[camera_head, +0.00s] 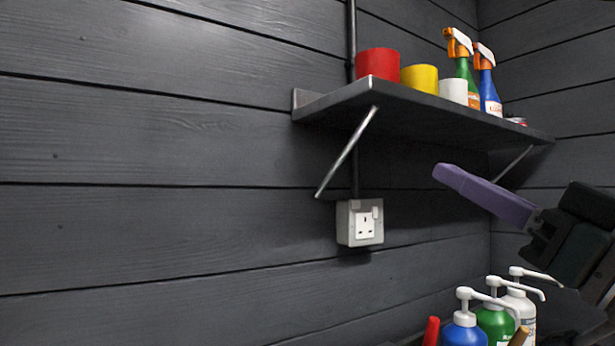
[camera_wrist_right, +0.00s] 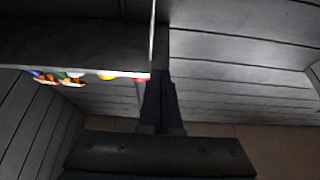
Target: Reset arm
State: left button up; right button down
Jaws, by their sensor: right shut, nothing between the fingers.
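My right gripper (camera_head: 447,176) comes in from the right in the head view, with purple fingers pressed together and nothing between them. It points left and is in the air, below the shelf and above the pump bottles. In the right wrist view its closed fingers (camera_wrist_right: 158,95) point up the picture toward the shelf's end. My left gripper does not show in either view.
A dark wall shelf (camera_head: 420,108) holds a red cup (camera_head: 377,64), a yellow cup (camera_head: 419,78), a white cup (camera_head: 453,91) and two spray bottles (camera_head: 463,66). The left wall area is clear.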

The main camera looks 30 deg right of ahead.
jog(key=s+a+f+g+h+p, duration=0.1)
jog(key=a+f+g+p, duration=0.1)
jog(key=f+g, duration=0.5)
jog(key=a+f+g+h+p, duration=0.1)
jog(key=a+f+g+p, duration=0.2)
jog(key=f, duration=0.7)
jog(key=s+a+f+g, duration=0.2)
jog(key=s+f+g, duration=0.1)
jog(key=s, duration=0.1)
jog(key=s+a+f+g, duration=0.2)
jog(key=s+f+g, duration=0.1)
jog(key=s, duration=0.2)
jog(key=s+a+f+n+g+p, duration=0.1)
jog(key=s+a+f+g, duration=0.1)
jog(key=s, duration=0.3)
jog(key=shift+a+f+g+y, duration=0.3)
jog(key=shift+f+g, duration=0.1)
jog(key=shift+g, duration=0.4)
notch_tip(320, 180, up, 38)
jog(key=p, duration=3.8)
jog(key=shift+s+f, duration=0.15)
jog(key=shift+s, duration=0.3)
